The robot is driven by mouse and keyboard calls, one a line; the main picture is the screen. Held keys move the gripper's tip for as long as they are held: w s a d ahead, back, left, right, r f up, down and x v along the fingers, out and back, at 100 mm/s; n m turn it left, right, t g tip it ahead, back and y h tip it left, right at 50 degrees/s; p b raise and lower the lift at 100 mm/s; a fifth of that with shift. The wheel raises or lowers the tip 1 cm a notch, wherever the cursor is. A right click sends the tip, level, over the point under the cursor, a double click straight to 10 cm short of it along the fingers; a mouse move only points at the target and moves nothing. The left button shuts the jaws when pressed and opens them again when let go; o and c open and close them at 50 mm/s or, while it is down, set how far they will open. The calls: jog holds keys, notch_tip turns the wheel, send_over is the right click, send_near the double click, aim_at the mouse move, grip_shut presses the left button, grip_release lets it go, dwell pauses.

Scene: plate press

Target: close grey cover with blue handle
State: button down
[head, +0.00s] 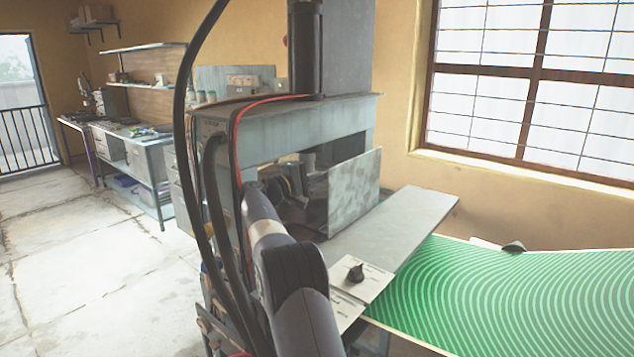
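A flat grey panel (355,188), which looks like the grey cover, stands upright at the front right of the press (300,130). It is swung out from the opening, and part of the opening shows to its left. No blue handle shows on the side of the panel that I see. My arm reaches up from the bottom of the head view to the opening, left of the panel. Dark parts at its far end lie in shadow there, and I cannot make out my gripper's fingers or whether they touch the panel.
A grey metal table (405,225) extends right of the press, with a black knob (356,273) on a pale plate in front. A green patterned surface (490,295) lies to the right. Dark hoses (185,120) hang at the press's left. Open floor (80,270) lies left.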

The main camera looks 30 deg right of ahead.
jog(key=s+d+f+m+t+y+b, duration=0.1)
jog(key=s+d+f+m+b, duration=0.1)
jog(key=s+m+b, duration=0.4)
jog(key=s+d+f+m+t+y+b, duration=0.1)
jog(key=s+m+b, duration=0.5)
jog(key=b, duration=0.7)
jog(key=s+d+f+m+t+y+b, duration=0.1)
jog(key=s+d+f+m+b, duration=0.3)
jog(key=s+b, duration=0.4)
jog(key=shift+f+m+t+y+b, duration=0.3)
jog(key=shift+f+m+y+b, duration=0.45)
jog(key=shift+b, duration=0.6)
jog(key=shift+r+m, duration=0.2)
jog(key=shift+m, duration=0.05)
jog(key=shift+a, duration=0.15)
